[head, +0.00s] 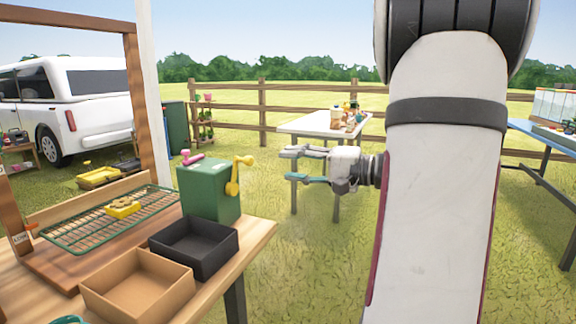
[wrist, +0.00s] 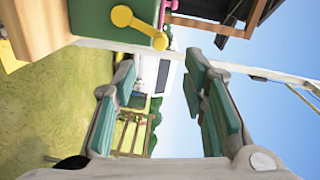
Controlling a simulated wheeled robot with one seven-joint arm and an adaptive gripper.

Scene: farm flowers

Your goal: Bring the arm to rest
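My gripper (head: 290,165) is in the middle of the head view, pointing left, with its two teal-padded fingers apart and nothing between them. It is in the air to the right of the green box with the yellow crank. In the wrist view my gripper (wrist: 165,95) also shows its fingers spread, with the white vehicle and the fence seen through the gap. My arm hangs down the right of the head view.
A wooden table holds a green box (head: 208,190), a black tray (head: 194,247), a cardboard tray (head: 138,287) and a wire rack (head: 80,232) with a yellow item (head: 123,208). A white table (head: 310,124) stands behind my gripper. Grass lies between the tables.

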